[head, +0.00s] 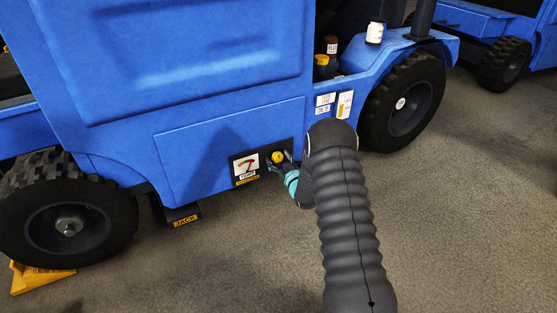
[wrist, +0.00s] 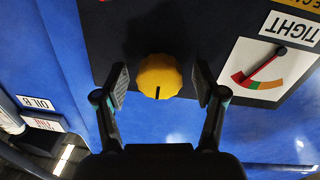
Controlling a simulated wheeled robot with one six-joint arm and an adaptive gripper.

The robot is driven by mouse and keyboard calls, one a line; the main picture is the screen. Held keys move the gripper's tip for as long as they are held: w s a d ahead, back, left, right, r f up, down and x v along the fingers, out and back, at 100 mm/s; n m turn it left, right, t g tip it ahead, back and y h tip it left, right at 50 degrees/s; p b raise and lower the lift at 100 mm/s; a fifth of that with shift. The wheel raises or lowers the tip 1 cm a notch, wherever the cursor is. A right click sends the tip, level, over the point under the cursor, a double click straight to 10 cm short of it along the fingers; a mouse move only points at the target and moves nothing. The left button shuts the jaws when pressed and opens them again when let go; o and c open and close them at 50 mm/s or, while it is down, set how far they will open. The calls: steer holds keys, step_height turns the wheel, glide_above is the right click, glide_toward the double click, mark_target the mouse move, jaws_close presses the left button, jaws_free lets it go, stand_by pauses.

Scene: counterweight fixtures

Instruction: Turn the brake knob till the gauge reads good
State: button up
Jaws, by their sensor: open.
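The yellow brake knob (wrist: 160,74) sits on a dark panel; its black mark points toward the bottom of the wrist view. In the head view the knob (head: 278,157) is low on the blue vehicle's side. My gripper (wrist: 161,84) is open, one finger on each side of the knob, with visible gaps. The gauge (wrist: 268,72) is right of the knob in the wrist view, upside down, by a label reading TIGHT. The gauge (head: 246,166) also shows in the head view.
Labels (wrist: 40,112), one reading OIL B, are at the left of the wrist view. In the head view, wheels (head: 68,220) flank the panel, a JACK tag (head: 185,220) hangs below, and bottles (head: 326,60) stand above. Carpet at the right is clear.

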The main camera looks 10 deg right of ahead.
steer(key=c, duration=1.1)
steer(key=shift+c, duration=0.2)
steer(key=shift+n, duration=3.4)
steer(key=o, duration=1.1)
steer(key=shift+a, duration=0.1)
steer(key=shift+o, duration=0.2)
